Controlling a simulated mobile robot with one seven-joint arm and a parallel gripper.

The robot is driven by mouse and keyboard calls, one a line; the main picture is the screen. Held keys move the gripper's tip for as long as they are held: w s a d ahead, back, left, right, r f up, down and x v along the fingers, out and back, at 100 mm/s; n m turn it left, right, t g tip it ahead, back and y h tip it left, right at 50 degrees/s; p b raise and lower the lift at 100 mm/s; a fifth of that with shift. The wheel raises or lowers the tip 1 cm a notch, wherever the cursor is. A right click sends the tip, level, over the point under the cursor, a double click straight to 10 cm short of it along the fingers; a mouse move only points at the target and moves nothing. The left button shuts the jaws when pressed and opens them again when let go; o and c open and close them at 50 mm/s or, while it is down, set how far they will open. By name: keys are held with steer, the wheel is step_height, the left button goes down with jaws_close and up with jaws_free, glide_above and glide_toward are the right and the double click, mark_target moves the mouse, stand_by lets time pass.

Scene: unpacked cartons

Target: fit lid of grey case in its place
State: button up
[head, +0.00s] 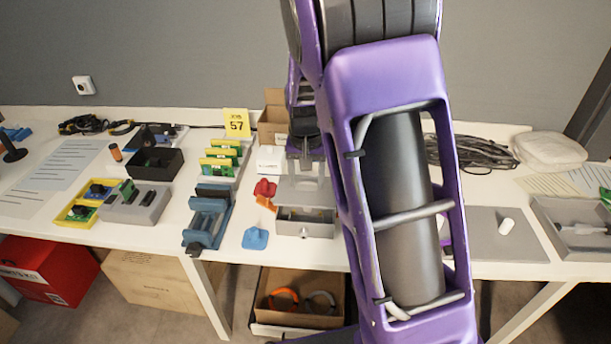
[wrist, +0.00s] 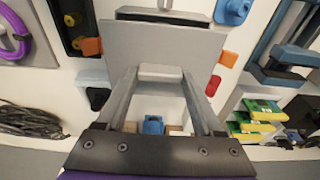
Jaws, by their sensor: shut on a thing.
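The grey case (head: 304,230) stands open near the table's front edge in the head view, its dark inside partly showing. The lid (wrist: 160,43) is a flat grey plate with a block-like grip. My gripper (wrist: 160,80) is shut on that grip, one finger on each side. In the head view my gripper (head: 305,163) holds the lid (head: 300,188) over the back part of the case. I cannot tell whether lid and case touch.
Red (head: 265,188) and orange pieces lie close to the case's left, with a blue piece (head: 255,238) in front of them. A blue vice-like fixture (head: 208,220) stands farther left. A white box (head: 269,158) is behind.

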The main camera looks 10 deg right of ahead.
steer(key=shift+f+b, duration=0.9)
steer(key=shift+f, duration=0.55)
steer(key=shift+f, duration=0.15)
steer(key=shift+f+b, duration=0.75)
steer(key=shift+f, duration=0.3)
steer(key=o, duration=1.5)
steer(key=shift+r, duration=0.2)
steer(key=r+p, duration=0.1)
steer(key=r, duration=0.4)
steer(key=s+r+p, duration=0.1)
steer(key=r, duration=0.5)
steer(key=s+a+r+p, duration=0.1)
steer(key=r, duration=0.5)
steer(key=shift+s, duration=0.25)
